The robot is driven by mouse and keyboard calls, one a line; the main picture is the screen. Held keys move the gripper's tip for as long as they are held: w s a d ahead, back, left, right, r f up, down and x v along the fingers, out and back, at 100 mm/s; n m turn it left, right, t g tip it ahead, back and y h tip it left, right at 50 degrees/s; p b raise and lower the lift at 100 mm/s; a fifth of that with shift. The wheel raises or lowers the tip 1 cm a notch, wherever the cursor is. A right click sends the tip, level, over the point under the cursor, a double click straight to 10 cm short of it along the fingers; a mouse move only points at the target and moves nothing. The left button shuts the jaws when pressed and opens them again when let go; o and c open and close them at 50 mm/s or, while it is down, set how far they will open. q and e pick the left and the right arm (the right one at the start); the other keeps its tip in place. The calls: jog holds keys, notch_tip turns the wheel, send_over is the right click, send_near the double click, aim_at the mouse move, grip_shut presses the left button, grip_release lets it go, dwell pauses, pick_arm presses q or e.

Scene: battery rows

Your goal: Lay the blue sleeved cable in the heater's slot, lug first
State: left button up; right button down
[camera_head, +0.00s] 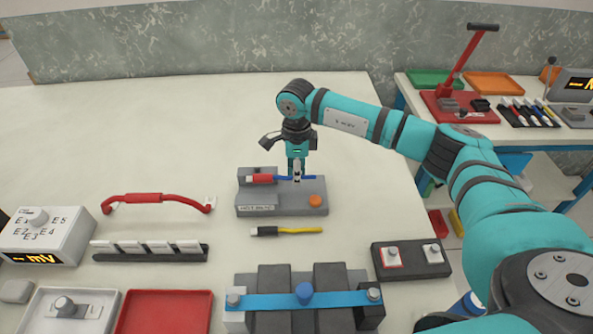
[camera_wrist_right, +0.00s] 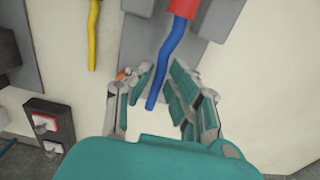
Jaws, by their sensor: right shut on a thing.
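The heater (camera_head: 275,208) is a grey block with an orange button, standing mid-table. The blue sleeved cable (camera_head: 283,178) lies across its top, its red sleeve (camera_head: 262,179) at the left by the raised part and its blue wire running right. A small pale end shows left of the sleeve. My right gripper (camera_head: 297,178) points down over the heater and is shut on the blue wire. In the right wrist view the blue wire (camera_wrist_right: 166,65) passes between the fingers, from the red sleeve at the top edge. I cannot tell how deep the sleeve sits. My left gripper is out of view.
A yellow cable with a black sleeve (camera_head: 290,231) lies just in front of the heater. A blue bar fixture (camera_head: 270,301), a red tray (camera_head: 165,312), a meter box (camera_head: 45,235) and a red handle (camera_head: 157,198) stand nearby. The table behind and left is clear.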

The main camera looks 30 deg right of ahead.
aim_at(296, 191)
notch_tip(296, 191, down, 3)
jog(key=shift+r+b, duration=0.2)
jog(key=shift+b, duration=0.55)
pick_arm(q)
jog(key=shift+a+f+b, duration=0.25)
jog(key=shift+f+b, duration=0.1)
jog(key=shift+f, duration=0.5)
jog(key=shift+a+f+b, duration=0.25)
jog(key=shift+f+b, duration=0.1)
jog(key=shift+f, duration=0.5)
pick_arm(e)
jog(key=shift+f, duration=0.9)
jog(key=c, duration=1.1)
grip_release()
jog(key=shift+c, duration=0.2)
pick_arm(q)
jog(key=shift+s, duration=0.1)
pick_arm(e)
jog(key=shift+r, duration=0.15)
notch_tip(296, 191, up, 12)
jog(key=shift+f, duration=0.15)
